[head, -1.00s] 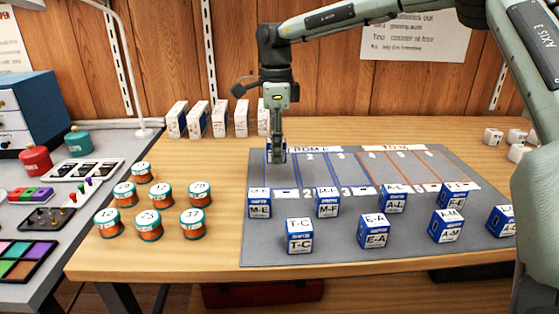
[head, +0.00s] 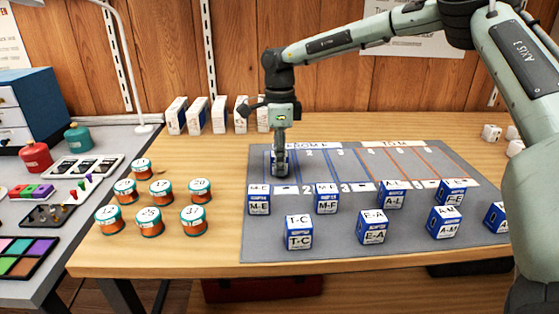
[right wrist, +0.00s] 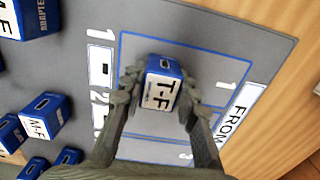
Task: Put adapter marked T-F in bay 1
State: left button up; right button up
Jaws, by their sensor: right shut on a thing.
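The adapter marked T-F (right wrist: 160,92) is a blue block with a white label. My right gripper (head: 279,152) points down and is shut on it, with one finger on each side in the right wrist view. The adapter lies inside the blue outline of bay 1 (right wrist: 138,50), between the two "1" labels. In the head view the adapter (head: 279,169) is low over the left end of the bay row, partly hidden by the fingers. I cannot tell whether its base touches the mat. My left gripper is not in view.
The grey mat (head: 340,240) holds several other blue adapters in front of the bays, including M-E (head: 259,200), M-F (head: 327,200) and T-C (head: 298,233). Numbered jars (head: 150,222) stand to the left. White boxes (head: 197,116) line the back wall. The other bays look empty.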

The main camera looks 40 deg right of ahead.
jog(key=o, duration=1)
jog(key=shift+o, duration=0.2)
jog(key=shift+r, duration=0.45)
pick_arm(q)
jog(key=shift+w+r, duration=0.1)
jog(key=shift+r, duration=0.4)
pick_arm(e)
notch_tip(320, 180, up, 11)
jog(key=shift+r, duration=0.2)
